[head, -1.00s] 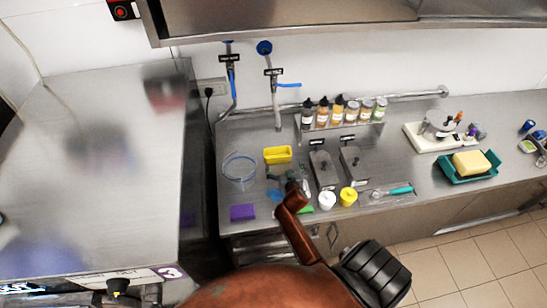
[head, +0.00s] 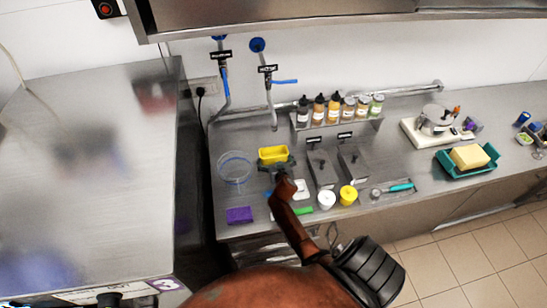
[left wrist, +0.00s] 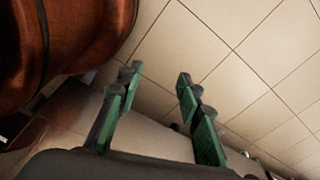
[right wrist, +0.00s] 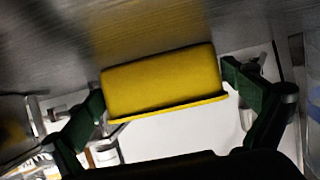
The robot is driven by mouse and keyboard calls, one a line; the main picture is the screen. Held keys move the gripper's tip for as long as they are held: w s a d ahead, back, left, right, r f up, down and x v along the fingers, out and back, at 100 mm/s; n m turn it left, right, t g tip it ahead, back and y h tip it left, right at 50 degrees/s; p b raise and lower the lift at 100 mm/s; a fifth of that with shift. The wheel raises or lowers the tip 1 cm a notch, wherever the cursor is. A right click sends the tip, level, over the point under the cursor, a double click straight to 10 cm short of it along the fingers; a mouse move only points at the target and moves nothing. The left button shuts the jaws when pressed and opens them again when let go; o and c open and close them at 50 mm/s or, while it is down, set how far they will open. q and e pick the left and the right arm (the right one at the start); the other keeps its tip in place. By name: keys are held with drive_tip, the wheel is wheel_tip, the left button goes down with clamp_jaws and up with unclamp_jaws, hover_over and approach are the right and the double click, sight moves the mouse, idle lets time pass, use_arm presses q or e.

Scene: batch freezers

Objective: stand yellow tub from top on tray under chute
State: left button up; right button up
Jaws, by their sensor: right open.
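The yellow tub (head: 273,154) is a small rectangular tub on the steel counter, right of a clear bowl. My right gripper (head: 279,171) is at its near side, with the arm reaching in from below. In the right wrist view the yellow tub (right wrist: 162,84) fills the space between the two green fingers, which are spread on either side of it. Contact with the fingers is unclear. My left gripper (left wrist: 155,90) shows only in the left wrist view, open and empty above the tiled floor. I cannot make out a chute or the tray under it.
The clear bowl (head: 235,168) and a purple block (head: 239,215) are left of the right arm. A white jar (head: 326,199) and round yellow jar (head: 348,195) stand right of it. Bottles (head: 335,108) line a rear rack. A large steel surface (head: 95,170) fills the left.

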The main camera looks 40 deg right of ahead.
drive_tip(key=shift+w+d+f, duration=0.1)
drive_tip(key=shift+w+f, duration=0.05)
drive_tip(key=shift+w, duration=0.05)
drive_tip(key=c, duration=0.9)
